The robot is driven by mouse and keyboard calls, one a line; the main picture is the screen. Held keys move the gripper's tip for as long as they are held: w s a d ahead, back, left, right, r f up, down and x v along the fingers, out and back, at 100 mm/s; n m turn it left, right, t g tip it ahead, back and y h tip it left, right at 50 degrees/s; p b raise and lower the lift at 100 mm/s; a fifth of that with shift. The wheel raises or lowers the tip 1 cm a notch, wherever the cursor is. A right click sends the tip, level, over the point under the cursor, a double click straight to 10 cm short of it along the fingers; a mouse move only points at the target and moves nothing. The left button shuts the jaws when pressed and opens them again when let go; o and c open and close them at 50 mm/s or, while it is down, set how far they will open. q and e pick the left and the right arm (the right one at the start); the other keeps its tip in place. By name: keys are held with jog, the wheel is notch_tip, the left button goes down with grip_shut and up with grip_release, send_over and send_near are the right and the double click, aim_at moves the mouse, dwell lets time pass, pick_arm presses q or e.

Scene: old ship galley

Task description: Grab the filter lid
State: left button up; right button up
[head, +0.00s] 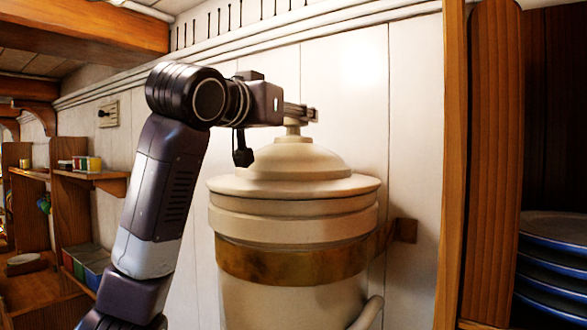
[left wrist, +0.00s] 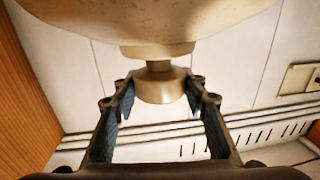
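The filter lid (head: 295,165) is a cream dome with a knob (head: 292,128) on top. It sits level on the large cream filter body (head: 290,290). My left gripper (head: 302,112) is at the knob, reaching across it from the left. In the left wrist view the lid (left wrist: 150,22) hangs upside down at the top, with its round knob (left wrist: 160,88) between the two fingers of my left gripper (left wrist: 158,92). The fingers are apart on either side of the knob, with a gap visible on the left side. My right gripper is not in view.
A brass band (head: 290,265) and wall bracket hold the filter against the white plank wall (head: 345,80). A wooden post (head: 495,160) and stacked blue-rimmed plates (head: 555,255) stand at right. Wooden shelves (head: 95,178) with small jars are at left.

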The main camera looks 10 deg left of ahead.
pick_arm(q)
grip_shut()
jog(key=shift+s+r, duration=0.1)
jog(key=shift+r, duration=0.2)
